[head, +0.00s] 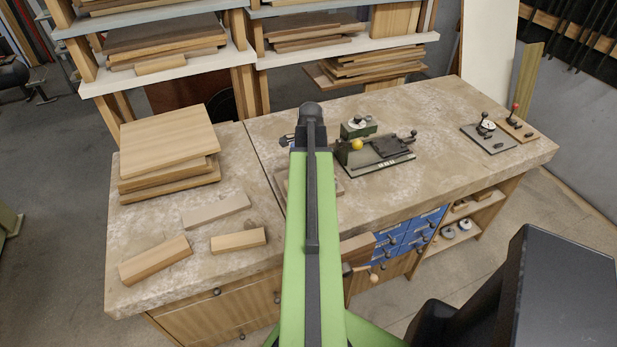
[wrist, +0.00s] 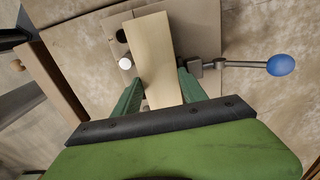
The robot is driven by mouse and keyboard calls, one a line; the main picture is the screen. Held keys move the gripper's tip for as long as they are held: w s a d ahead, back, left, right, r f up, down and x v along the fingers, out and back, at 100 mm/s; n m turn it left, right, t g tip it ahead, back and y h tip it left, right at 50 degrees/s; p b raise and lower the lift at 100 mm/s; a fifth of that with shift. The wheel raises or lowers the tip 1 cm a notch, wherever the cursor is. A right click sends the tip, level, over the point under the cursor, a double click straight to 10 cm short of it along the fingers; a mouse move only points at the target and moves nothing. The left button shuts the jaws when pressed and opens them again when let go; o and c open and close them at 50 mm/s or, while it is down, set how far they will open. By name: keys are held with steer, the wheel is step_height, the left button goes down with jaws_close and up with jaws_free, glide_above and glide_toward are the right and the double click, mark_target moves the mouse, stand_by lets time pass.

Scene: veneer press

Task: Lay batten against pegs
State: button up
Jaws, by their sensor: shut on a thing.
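In the wrist view my gripper (wrist: 162,82) has its two green fingers shut on the pale wooden batten (wrist: 152,50), one on each long side. The batten lies over a light brown board (wrist: 200,28). Just left of the batten are a white round peg (wrist: 125,64) and a dark round peg (wrist: 121,36). Both are very near its left edge; I cannot tell whether they touch it, or whether the batten rests on the board. In the head view my own arm hides the gripper and batten.
A clamp lever with a blue knob (wrist: 280,65) reaches out to the right of the batten. A wood strip (wrist: 58,75) lies at left. On the bench (head: 245,160) stand a board stack (head: 168,150), loose blocks (head: 238,240) and a green device (head: 375,155).

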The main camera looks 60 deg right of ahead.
steer(key=o, duration=1.3)
steer(key=shift+o, duration=0.2)
steer(key=shift+c, duration=1.4)
steer(key=shift+o, duration=1.4)
steer(key=shift+r, duration=0.15)
step_height(320, 180, up, 8)
steer(key=p, duration=0.8)
